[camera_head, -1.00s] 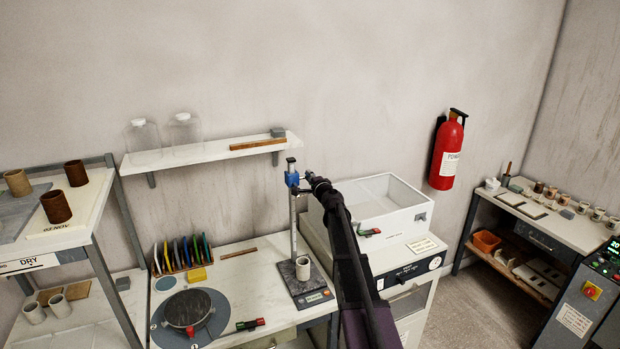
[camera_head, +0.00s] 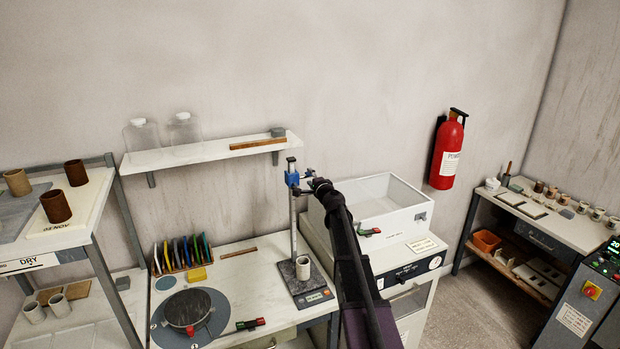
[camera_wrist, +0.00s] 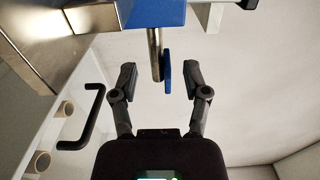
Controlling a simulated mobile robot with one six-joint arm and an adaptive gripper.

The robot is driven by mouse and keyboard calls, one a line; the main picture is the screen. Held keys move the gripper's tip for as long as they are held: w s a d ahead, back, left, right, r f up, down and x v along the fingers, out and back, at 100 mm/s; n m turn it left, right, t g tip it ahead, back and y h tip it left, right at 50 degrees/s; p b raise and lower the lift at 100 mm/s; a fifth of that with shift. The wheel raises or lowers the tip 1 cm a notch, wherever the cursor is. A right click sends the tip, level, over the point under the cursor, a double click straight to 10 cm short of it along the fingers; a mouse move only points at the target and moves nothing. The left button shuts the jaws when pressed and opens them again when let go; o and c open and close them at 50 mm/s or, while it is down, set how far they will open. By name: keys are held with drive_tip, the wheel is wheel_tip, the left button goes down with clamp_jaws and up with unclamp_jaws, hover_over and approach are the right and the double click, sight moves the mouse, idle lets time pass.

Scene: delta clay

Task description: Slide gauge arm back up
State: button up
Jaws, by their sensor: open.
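The height gauge is a steel post (camera_head: 293,228) on a dark base (camera_head: 305,283). Its blue sliding arm (camera_head: 292,179) sits near the top of the post. A pale cup (camera_head: 302,267) stands on the base, well below the arm. My gripper (camera_head: 309,181) is at the arm's height, just right of the post. In the wrist view, my gripper (camera_wrist: 158,82) is open. A metal rod (camera_wrist: 155,55) and a blue tab (camera_wrist: 167,75) of the gauge arm hang between its fingers, with gaps on both sides. Whether anything touches is unclear in the head view.
A white box (camera_head: 372,204) stands right of the gauge. A wall shelf (camera_head: 205,153) with clear bottles is at upper left. A banding wheel (camera_head: 188,312) and a rack of coloured discs (camera_head: 182,255) are on the bench to the left. A black handle (camera_wrist: 93,118) shows in the wrist view.

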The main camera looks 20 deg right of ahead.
drive_tip(key=s, duration=1.1)
drive_tip(key=shift+d, duration=0.2)
drive_tip(key=shift+a, duration=0.1)
drive_tip(key=s+a+f+n+g+y+b, duration=0.25)
drive_tip(key=s+a+f+n+g, duration=0.3)
drive_tip(key=a, duration=0.45)
drive_tip(key=s+a+f+n+g+y+b, duration=0.1)
drive_tip(key=s+a+f+n+g+y, duration=0.35)
drive_tip(key=a+f, duration=0.5)
drive_tip(key=s+a+f+n+g+h+b, duration=0.1)
drive_tip(key=s+f+n+g+h, duration=0.2)
drive_tip(key=s, duration=0.8)
drive_tip(key=s+a+f+n+g+h+b, duration=0.2)
drive_tip(key=s+f+n+g+h, duration=0.2)
drive_tip(key=s+f, duration=0.3)
drive_tip(key=s+g, duration=0.1)
drive_tip(key=s, duration=0.3)
drive_tip(key=shift+s+a+f+n+h, duration=0.15)
drive_tip(key=shift+s+f+n+h, duration=0.05)
drive_tip(key=shift+s+n+h, duration=0.1)
